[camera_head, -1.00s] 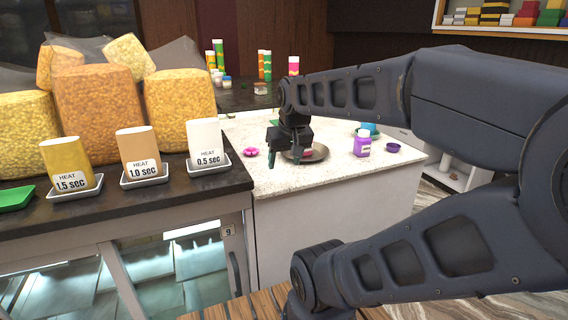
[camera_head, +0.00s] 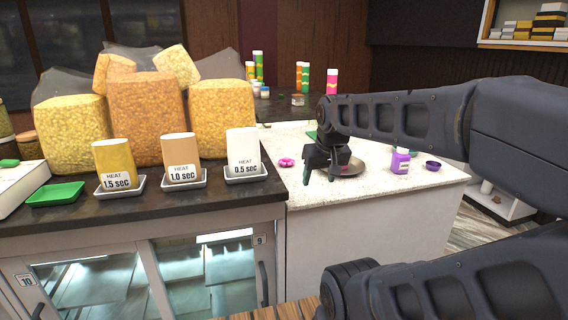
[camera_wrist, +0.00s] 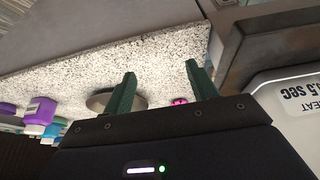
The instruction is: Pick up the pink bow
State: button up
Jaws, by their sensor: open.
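The pink bow (camera_head: 286,162) lies on the speckled white counter (camera_head: 310,192), near its left side by the dark counter. In the wrist view my gripper's two green fingers (camera_wrist: 158,84) stand wide apart.
A metal plate (camera_head: 353,168) lies behind my gripper. A purple bottle (camera_head: 400,161) and a small purple bowl (camera_head: 433,165) stand to the right. On the dark counter at left, the white 0.5 sec container (camera_head: 243,150) sits in a tray close to the bow.

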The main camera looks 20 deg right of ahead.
dwell(0.4)
jog(key=shift+c, duration=1.2)
jog(key=shift+w, duration=0.1)
jog(key=m+g+h, duration=0.1)
jog(key=m+h, duration=0.2)
jog(key=m, duration=0.5)
send_near(286, 158)
jog(key=shift+x, duration=4.55)
